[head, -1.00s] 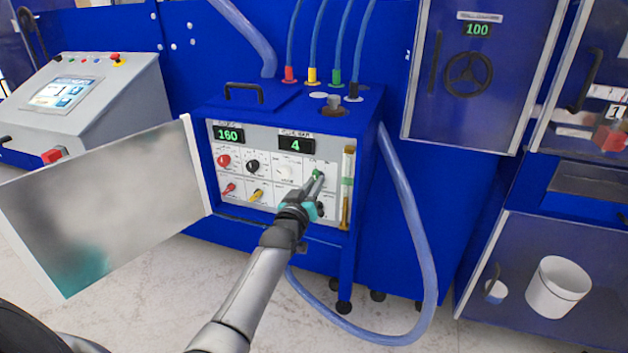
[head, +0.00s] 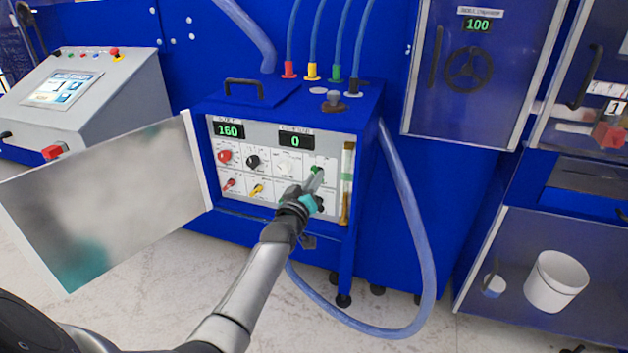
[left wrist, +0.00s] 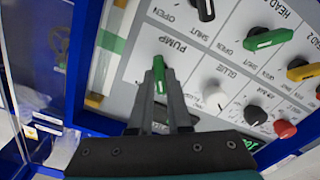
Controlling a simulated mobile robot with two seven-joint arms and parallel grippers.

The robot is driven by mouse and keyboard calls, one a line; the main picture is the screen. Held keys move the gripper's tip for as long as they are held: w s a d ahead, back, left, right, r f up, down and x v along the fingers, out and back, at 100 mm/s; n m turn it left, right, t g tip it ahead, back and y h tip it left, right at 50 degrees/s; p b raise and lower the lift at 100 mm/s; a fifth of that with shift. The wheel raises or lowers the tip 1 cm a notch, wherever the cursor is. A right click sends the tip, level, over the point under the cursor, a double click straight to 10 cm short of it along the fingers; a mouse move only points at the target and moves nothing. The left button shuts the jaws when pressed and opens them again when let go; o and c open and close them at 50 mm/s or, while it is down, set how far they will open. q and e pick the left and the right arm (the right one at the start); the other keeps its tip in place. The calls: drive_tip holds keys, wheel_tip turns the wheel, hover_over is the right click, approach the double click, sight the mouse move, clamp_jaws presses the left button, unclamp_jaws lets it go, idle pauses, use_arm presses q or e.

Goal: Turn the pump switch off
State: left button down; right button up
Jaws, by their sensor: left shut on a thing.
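The pump switch is a green knob (left wrist: 159,76) under the label PUMP on the white control panel (head: 268,135). In the left wrist view it stands between the fingertips of my left gripper (left wrist: 163,88), which is shut on it. In the head view my left gripper (head: 312,181) reaches the panel's right part and partly covers the switch. The right display (head: 296,142) on the panel reads 0 and the left display (head: 228,130) reads 160. My right gripper is not in view.
Red, black, white and yellow knobs sit left of the switch in the head view. An open metal door (head: 110,200) stands to the left of the blue cabinet (head: 365,130). A thick blue hose (head: 415,215) hangs on its right.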

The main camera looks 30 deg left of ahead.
use_arm(q)
drive_tip(key=c, duration=0.9)
unclamp_jaws()
drive_tip(key=shift+o, duration=0.2)
drive_tip(key=p+v, duration=0.3)
drive_tip(key=v, duration=1.2)
drive_tip(key=shift+s+d, duration=0.1)
drive_tip(key=shift+d, duration=0.05)
